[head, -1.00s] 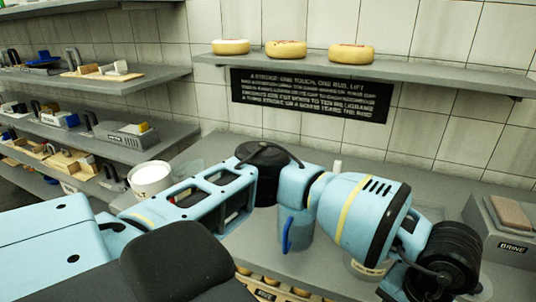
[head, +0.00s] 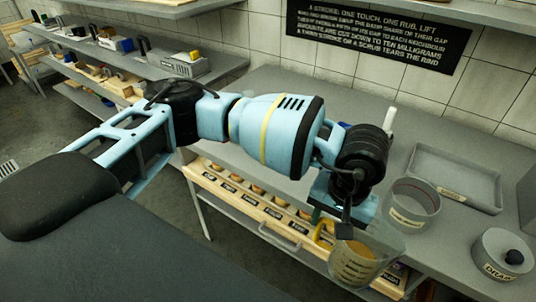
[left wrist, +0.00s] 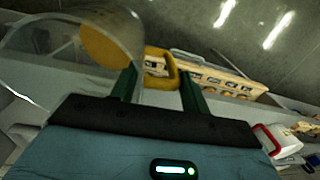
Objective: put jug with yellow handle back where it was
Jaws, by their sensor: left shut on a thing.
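The clear jug (head: 358,268) with the yellow handle (head: 322,236) is in my left gripper (head: 337,222). In the head view it hangs at the counter's front edge, overlapping the drawers below; its exact height is unclear. It has yellowish contents or base and dark markings. In the left wrist view the jug (left wrist: 112,45) fills the upper left, and its yellow handle (left wrist: 168,68) lies between the fingers of my left gripper (left wrist: 160,85). The gripper is shut on the handle. My right gripper is not in view.
A clear labelled bowl (head: 412,207) stands on the counter beside the jug. A drawer with small labelled items (head: 250,200) is below the counter. A red-handled white container (left wrist: 278,140) shows in the wrist view.

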